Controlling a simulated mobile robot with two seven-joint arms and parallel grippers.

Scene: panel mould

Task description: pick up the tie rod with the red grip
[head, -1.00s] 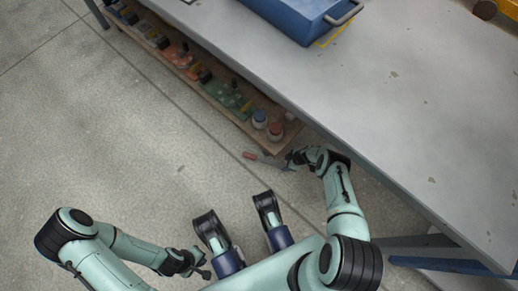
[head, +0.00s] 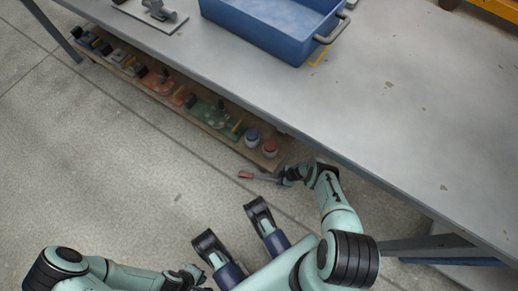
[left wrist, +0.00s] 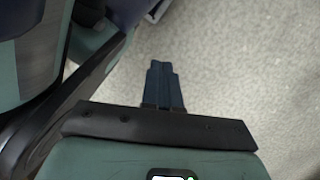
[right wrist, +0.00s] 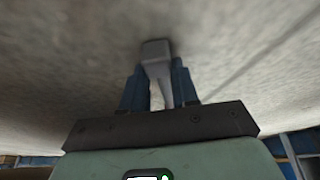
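The tie rod with the red grip (head: 246,175) shows in the head view below the near end of the low shelf. Its grey shaft (head: 268,179) runs right to my right gripper (head: 286,178). In the right wrist view a grey bar with a wider, blocky end (right wrist: 156,52) sits between the two blue fingers of my right gripper (right wrist: 158,88), which look closed on it. The red grip is not seen there. My left gripper (head: 198,275) is low in the head view, away from the rod; in the left wrist view its fingers (left wrist: 163,80) are together and empty.
A long grey table (head: 400,130) fills the upper right, close to my right arm. A blue tray (head: 265,28) stands on it. Floor at left is clear.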

